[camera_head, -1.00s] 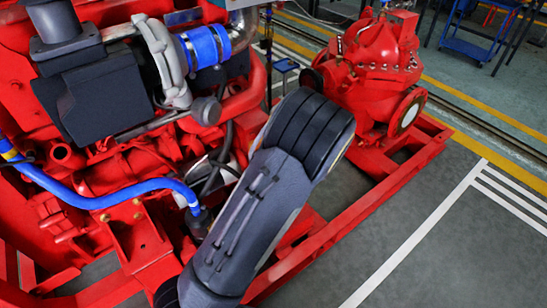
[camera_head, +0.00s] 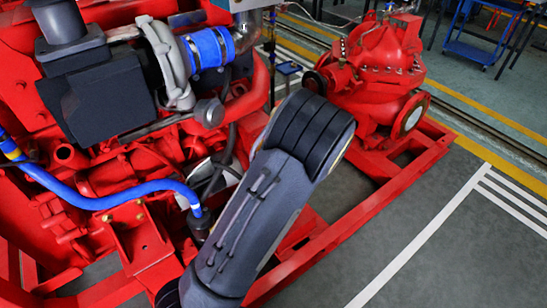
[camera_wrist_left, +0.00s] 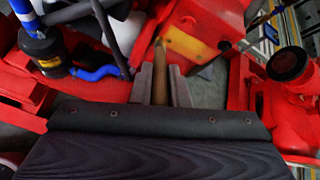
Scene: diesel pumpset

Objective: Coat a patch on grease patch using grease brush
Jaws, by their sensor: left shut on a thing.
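My left gripper (camera_wrist_left: 161,88) shows in the left wrist view, its grey fingers shut on a brown, rod-like handle, which I take to be the grease brush (camera_wrist_left: 160,72). The brush points away from me, and its far end is close to the left edge of a yellow-orange patch (camera_wrist_left: 188,44) on a red part, likely the grease patch. I cannot tell whether they touch. In the head view my left arm covers the gripper, brush and patch. My right gripper is in neither view.
The red pumpset frame (camera_head: 345,222) surrounds the work area. The engine, with its blue hose (camera_head: 110,200), stands left, and a red pump (camera_head: 375,75) stands at the back right. A blue hose (camera_wrist_left: 95,73) also lies left of my fingers. Open grey floor (camera_head: 430,245) is at right.

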